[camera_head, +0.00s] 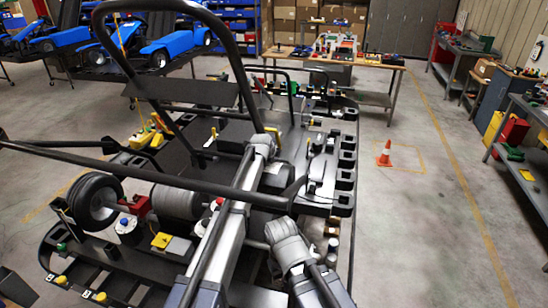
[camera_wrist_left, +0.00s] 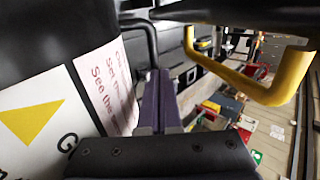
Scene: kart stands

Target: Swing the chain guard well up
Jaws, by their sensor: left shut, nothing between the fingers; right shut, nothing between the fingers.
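In the left wrist view, a yellow U-shaped handle (camera_wrist_left: 290,78) hangs under a dark part at the upper right. I cannot tell for sure whether that dark part is the chain guard. My left gripper (camera_wrist_left: 159,73) is shut and empty, with the handle to the right of its fingers and apart from them in the picture. The left gripper cannot be made out in the head view.
A black cylinder (camera_wrist_left: 40,35) with a warning label fills the left of the wrist view, close by the fingers. Black tube bars (camera_head: 110,172) cross over the stand, beside a wheel (camera_head: 95,203). An orange cone (camera_head: 385,153) stands on clear floor at the right.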

